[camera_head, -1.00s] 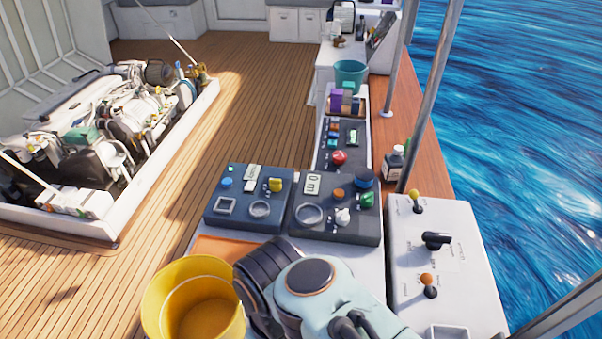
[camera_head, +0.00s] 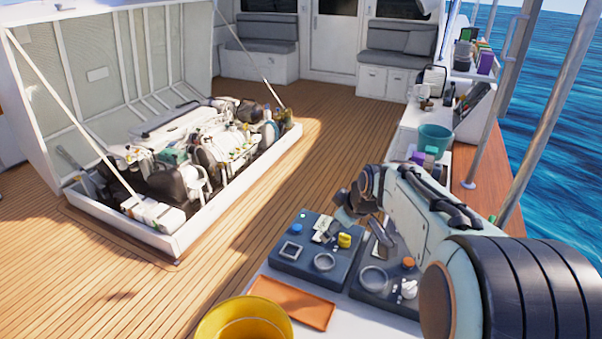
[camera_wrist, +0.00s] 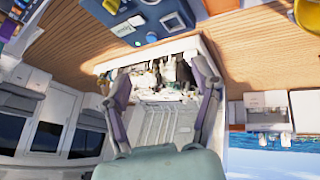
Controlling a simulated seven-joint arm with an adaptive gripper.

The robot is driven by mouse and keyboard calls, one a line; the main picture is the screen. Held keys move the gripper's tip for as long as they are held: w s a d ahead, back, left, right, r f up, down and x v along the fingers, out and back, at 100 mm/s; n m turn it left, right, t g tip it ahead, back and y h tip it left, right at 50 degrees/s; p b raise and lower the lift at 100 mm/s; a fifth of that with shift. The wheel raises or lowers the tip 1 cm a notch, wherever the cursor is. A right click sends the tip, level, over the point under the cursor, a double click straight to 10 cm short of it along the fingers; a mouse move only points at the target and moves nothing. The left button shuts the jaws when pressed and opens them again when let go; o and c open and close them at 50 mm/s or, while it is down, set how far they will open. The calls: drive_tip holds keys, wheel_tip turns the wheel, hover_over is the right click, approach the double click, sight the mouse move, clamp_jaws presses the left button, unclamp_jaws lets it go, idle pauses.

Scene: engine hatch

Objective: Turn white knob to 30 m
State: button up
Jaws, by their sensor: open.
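The white knob (camera_head: 408,289) stands on the right-hand dark control panel (camera_head: 378,302), low on its face beside a round ring and below an orange knob (camera_head: 408,263). My arm hides much of this panel, including where a display showed earlier. My gripper (camera_head: 352,210) is above the far edge of the panels, up and left of the white knob and apart from it. In the wrist view my gripper (camera_wrist: 163,98) has its two fingers spread with nothing between them.
The left panel (camera_head: 300,262) carries a yellow knob (camera_head: 344,240) and a blue button. A yellow bucket (camera_head: 243,322) and an orange tray (camera_head: 292,302) are in front. A teal bucket (camera_head: 434,140) stands behind my arm. The open engine hatch (camera_head: 190,165) is at left.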

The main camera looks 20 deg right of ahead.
drive_tip(key=d+f+m, duration=0.2)
drive_tip(key=d+f, duration=0.3)
drive_tip(key=d, duration=0.3)
drive_tip(key=m+g, duration=0.2)
drive_tip(key=m, duration=0.2)
hover_over(412, 286)
drive_tip(key=s, duration=0.2)
wheel_tip(412, 286, down, 11)
drive_tip(key=shift+f, duration=0.1)
drive_tip(key=shift+d+f, duration=0.1)
drive_tip(key=shift+f, duration=0.2)
drive_tip(key=x, duration=0.5)
drive_tip(key=shift+w+f, duration=0.15)
drive_tip(key=shift+f, duration=0.2)
drive_tip(key=c, duration=1.1)
